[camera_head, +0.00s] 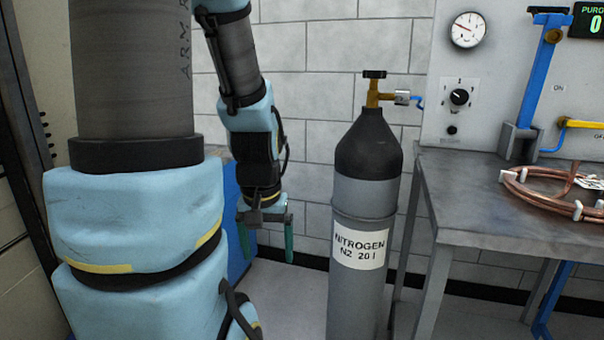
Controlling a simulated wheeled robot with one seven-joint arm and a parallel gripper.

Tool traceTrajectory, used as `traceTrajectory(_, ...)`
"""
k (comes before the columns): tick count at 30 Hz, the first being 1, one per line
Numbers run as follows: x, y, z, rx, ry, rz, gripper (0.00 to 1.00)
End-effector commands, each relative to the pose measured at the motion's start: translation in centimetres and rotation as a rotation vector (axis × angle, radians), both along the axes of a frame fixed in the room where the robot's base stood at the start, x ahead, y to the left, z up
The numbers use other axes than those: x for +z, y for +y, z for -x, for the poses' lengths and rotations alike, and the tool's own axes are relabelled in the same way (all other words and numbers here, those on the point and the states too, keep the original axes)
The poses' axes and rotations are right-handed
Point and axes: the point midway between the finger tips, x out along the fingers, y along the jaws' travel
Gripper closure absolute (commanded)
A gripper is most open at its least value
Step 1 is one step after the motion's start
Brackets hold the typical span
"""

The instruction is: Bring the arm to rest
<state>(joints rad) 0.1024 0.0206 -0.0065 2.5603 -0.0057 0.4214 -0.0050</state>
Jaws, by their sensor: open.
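My arm hangs down on the left of the view, its upper links large in the foreground. My gripper (267,246) is at the end of the forearm, pointing down, left of the nitrogen cylinder. Its green fingers are apart, with nothing seen between them. The left finger is partly hidden by my arm. The gripper appears clear of the cylinder and the bench.
A grey nitrogen cylinder (350,200) with a brass valve (374,92) stands upright at the centre. Right of it is a metal bench (465,190) with a coiled copper tube (540,196). A panel with a gauge (468,29) rises behind. A blue object (233,215) stands behind my arm.

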Motion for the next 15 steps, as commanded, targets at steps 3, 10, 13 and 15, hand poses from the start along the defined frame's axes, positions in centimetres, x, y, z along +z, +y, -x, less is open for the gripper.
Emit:
traceTrajectory(3, 5.7, 0.0, 0.0, 0.000, 0.000, 0.000, 0.11)
traceTrajectory(10, 12.9, 0.0, 0.0, -0.001, 0.000, 0.000, 0.11)
traceTrajectory(13, 15.3, 0.0, 0.0, -0.001, 0.000, 0.000, 0.11)
traceTrajectory(15, 16.6, 0.0, 0.0, -0.001, 0.000, 0.000, 0.11)
